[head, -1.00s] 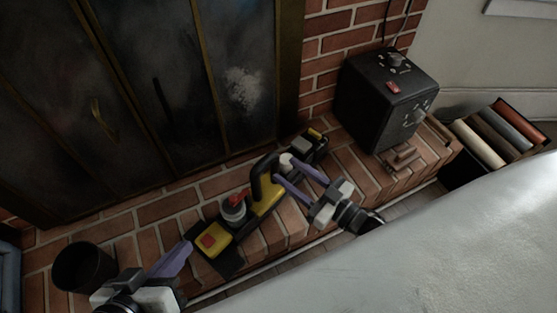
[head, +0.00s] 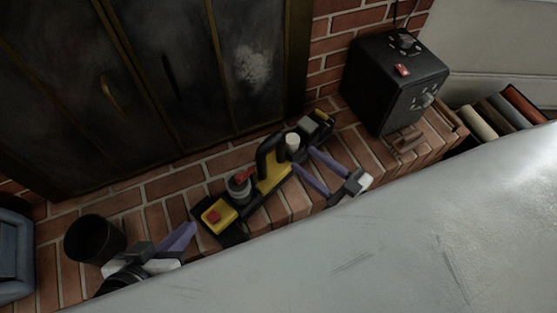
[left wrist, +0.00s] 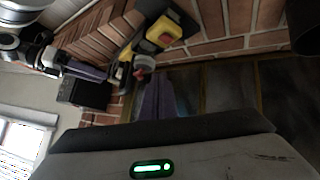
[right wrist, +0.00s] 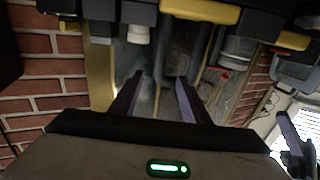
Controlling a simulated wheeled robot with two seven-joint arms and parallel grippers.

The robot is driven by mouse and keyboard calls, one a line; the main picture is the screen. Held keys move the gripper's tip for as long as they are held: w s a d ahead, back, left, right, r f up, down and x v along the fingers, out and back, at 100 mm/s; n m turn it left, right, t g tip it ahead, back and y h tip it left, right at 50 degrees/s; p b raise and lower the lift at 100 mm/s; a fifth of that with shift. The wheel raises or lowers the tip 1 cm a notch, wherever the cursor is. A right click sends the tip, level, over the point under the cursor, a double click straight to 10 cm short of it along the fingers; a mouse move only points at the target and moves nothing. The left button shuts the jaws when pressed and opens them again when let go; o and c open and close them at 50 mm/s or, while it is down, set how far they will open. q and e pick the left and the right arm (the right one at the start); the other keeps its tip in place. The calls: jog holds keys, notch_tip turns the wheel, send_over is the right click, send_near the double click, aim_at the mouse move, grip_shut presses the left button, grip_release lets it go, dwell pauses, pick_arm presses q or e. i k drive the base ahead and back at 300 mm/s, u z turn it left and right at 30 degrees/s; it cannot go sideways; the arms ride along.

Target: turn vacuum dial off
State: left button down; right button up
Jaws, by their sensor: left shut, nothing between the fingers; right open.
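The black and yellow vacuum device (head: 270,178) lies along the brick hearth. It carries a red dial-like part (head: 244,176) on a grey cylinder, a red button (head: 213,216) on a yellow box, and a white knob (head: 292,140). I cannot tell which is the dial. My left gripper (head: 191,229) is shut and empty, just left of the yellow box; its fingers (left wrist: 158,84) show below the red part in the left wrist view. My right gripper (head: 304,159) is open near the white knob, its fingers (right wrist: 160,78) with nothing held; the knob is not between the fingertips.
A black bucket (head: 94,239) stands left of my left gripper. A black box with dials (head: 395,80) stands on the hearth at right, beside small brown pieces (head: 408,141). Fireplace doors (head: 150,85) rise behind. A large pale surface fills the foreground and hides much.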

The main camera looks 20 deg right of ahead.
aim_at(320, 117)
jog(key=z, duration=1.05)
